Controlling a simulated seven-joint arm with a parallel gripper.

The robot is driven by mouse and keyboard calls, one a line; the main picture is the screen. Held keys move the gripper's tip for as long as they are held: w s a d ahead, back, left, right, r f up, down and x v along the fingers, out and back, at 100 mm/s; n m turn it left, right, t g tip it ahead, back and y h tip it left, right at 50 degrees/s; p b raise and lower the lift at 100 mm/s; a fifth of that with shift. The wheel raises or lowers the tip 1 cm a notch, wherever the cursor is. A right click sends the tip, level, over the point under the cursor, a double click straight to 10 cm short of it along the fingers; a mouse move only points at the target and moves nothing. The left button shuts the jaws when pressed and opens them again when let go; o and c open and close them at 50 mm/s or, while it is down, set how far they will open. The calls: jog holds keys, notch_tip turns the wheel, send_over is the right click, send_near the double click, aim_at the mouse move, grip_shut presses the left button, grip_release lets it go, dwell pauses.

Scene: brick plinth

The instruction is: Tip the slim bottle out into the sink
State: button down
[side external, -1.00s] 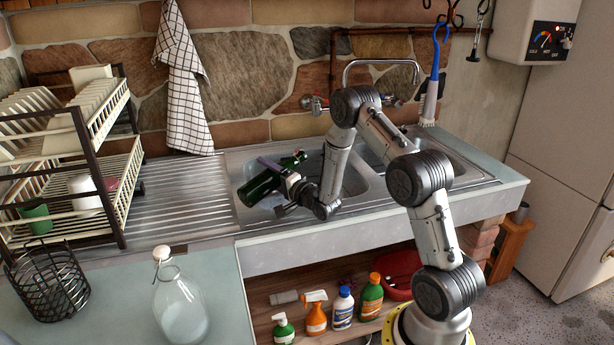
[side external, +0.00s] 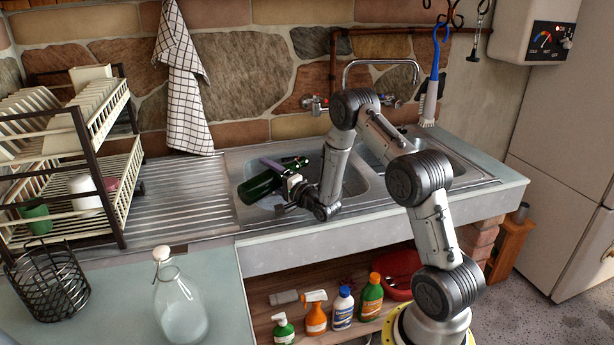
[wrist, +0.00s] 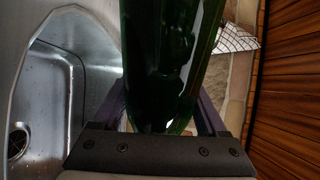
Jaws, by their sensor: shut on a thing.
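The slim bottle (side external: 259,187) is dark green glass. It lies tilted over the left sink basin (side external: 240,171), its lower left end down in or over the basin and its other end up to the right. My gripper (side external: 283,176) is shut on it. In the wrist view the bottle (wrist: 172,60) stands between the two fingers (wrist: 162,115), which press it from both sides. The basin with its drain (wrist: 18,140) shows to its left there. I cannot see any liquid leaving the bottle, and its mouth cannot be made out.
A dish rack (side external: 130,165) with plates stands at the left, beside the ridged drainboard (side external: 180,195). The tap (side external: 345,70) rises behind the sink. A glass jug (side external: 180,310) and a wire basket (side external: 48,285) stand on the front left counter.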

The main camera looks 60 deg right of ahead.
jog(key=shift+d+r+m, duration=0.1)
jog(key=shift+r+m, duration=0.05)
jog(key=shift+m, duration=0.45)
jog(key=shift+d+r+m, duration=0.1)
jog(key=shift+r+m, duration=0.05)
jog(key=shift+m, duration=0.45)
dwell(0.9)
jog(key=shift+s+d+r+m+h, duration=0.1)
jog(key=shift+d+r+m, duration=0.15)
jog(key=shift+r+m, duration=0.35)
jog(key=shift+s+d+r+m+h, duration=0.1)
jog(key=shift+d+r+m, duration=0.1)
jog(key=shift+r+m, duration=0.35)
jog(key=shift+s+d+r+m+h, duration=0.1)
jog(key=shift+d+r+m, duration=0.15)
jog(key=shift+r+m, duration=0.3)
dwell(1.1)
jog(key=shift+s+d+r+m, duration=0.15)
jog(key=shift+d+r+m, duration=0.55)
jog(key=shift+m, duration=0.4)
jog(key=shift+s+d+r+m, duration=0.15)
jog(key=shift+d+r+m, duration=0.55)
jog(key=shift+m, duration=0.4)
dwell(0.9)
